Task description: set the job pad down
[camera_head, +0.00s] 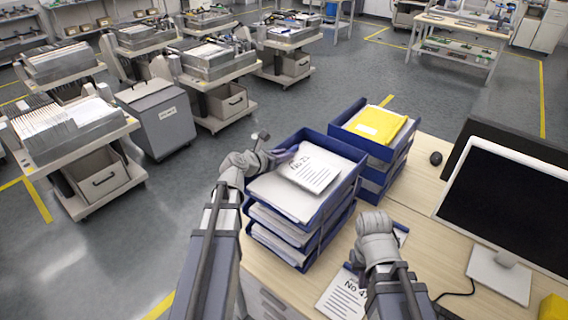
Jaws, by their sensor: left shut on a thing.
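A white job pad (316,171) marked with a number, apparently "No 23", is over the papers in the top blue tray of the front stack (336,196). My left gripper (284,157) is at the pad's upper left edge, over the tray's far left side, and is shut on the pad. I cannot tell whether the pad rests on the papers or hangs just above them. My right gripper (374,222) is over the desk to the right of the stack; its fingertips are hidden, and I see nothing held.
Another numbered sheet (340,296) lies on the desk (290,293), partly under my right arm. A second blue tray stack (350,122) with a yellow folder (377,124) stands behind. A monitor (510,196) and mouse (436,158) are to the right. Feeder trolleys (80,150) stand left.

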